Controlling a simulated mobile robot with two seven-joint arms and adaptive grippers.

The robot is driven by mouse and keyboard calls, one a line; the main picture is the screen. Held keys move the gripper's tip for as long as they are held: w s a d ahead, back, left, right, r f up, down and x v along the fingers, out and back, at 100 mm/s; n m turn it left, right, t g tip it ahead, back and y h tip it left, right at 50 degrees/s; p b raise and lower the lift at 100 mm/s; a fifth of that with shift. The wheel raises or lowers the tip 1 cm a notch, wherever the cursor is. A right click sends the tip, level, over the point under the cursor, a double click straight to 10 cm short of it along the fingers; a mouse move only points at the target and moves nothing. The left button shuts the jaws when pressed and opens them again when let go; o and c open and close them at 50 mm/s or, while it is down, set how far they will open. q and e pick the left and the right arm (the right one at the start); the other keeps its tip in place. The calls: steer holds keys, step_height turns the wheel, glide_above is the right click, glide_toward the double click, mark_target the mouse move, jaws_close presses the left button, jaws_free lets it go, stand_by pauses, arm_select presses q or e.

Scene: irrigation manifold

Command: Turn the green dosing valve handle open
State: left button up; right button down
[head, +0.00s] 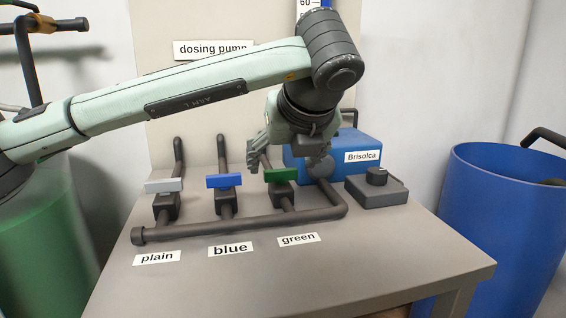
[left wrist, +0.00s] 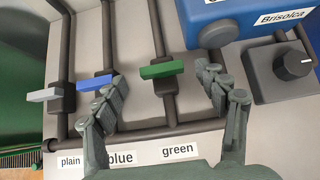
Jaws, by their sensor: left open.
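The green valve handle (head: 281,174) lies crosswise on its dark valve body, above the "green" label (head: 298,239). My left gripper (head: 282,160) is just above and behind it in the head view. In the left wrist view the green handle (left wrist: 162,70) sits between the two open fingers of my left gripper (left wrist: 165,92), apart from both. The left finger is close to the blue handle (left wrist: 95,82). The blue handle also shows in the head view (head: 224,181), left of the green one. My right gripper is not in view.
A white handle (head: 164,185) stands left of the blue one. A dark pipe (head: 240,224) runs along the front. A blue Brisolca pump (head: 340,150) and a knob box (head: 377,188) are at the right. The table's front right (head: 400,255) is clear. A blue barrel (head: 500,220) stands beyond.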

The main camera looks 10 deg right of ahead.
mark_target(281, 177)
arm_select(q)
steer(key=shift+x, duration=1.05)
steer(key=shift+w+f, duration=0.3)
steer(key=shift+d, duration=0.1)
steer(key=c, duration=1.1)
steer(key=shift+c, duration=0.2)
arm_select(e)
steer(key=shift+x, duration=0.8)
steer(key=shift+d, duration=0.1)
